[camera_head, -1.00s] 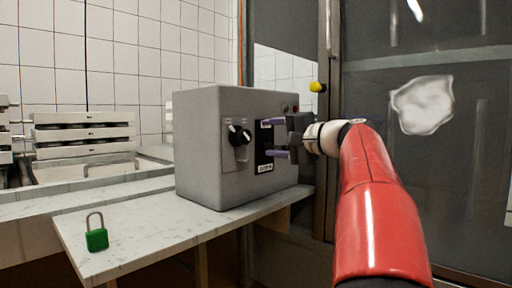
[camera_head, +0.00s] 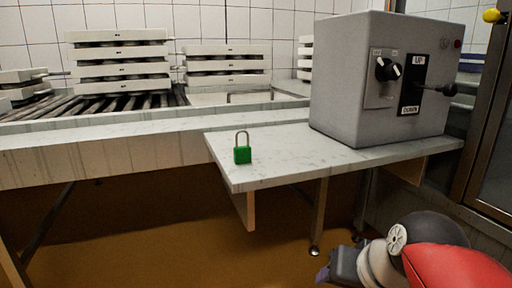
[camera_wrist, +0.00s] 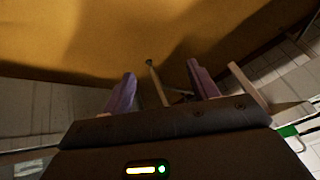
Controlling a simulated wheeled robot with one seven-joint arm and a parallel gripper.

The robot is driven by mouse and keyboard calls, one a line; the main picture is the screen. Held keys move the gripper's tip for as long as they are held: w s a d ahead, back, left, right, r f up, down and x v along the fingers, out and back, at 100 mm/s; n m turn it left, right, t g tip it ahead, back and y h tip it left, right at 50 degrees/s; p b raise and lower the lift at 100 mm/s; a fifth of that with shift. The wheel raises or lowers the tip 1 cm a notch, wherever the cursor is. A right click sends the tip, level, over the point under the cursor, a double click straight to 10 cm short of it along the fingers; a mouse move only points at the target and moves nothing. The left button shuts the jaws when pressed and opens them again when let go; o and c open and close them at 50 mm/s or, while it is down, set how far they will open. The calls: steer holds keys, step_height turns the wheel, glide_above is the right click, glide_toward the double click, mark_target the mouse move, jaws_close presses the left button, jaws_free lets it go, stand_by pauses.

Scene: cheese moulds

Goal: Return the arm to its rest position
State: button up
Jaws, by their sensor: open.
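My gripper (camera_wrist: 160,88) is open and empty in the wrist view, with its two purple fingers apart and the brown floor beyond them. In the head view my gripper (camera_head: 326,272) is low at the bottom right, below the shelf's height and clear of it. My red arm bends at the bottom right corner. The fingertips are small in the head view.
A grey control box (camera_head: 345,125) with a knob and an UP/DOWN lever stands on a pale shelf (camera_head: 290,165). A green padlock (camera_head: 243,155) stands near the shelf's front. Stacked white moulds (camera_head: 118,60) are on the roller table behind. Floor (camera_head: 150,235) in front is open.

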steer(key=s+f+n+h, duration=0.1)
steer(key=s+f+n, duration=0.1)
steer(key=s+f, duration=0.3)
step_height(320, 180, up, 12)
steer(key=p, duration=1.3)
steer(key=shift+s+d+n+g+h, duration=0.2)
steer(key=shift+n+g+h, duration=0.1)
steer(key=shift+n+g, duration=0.1)
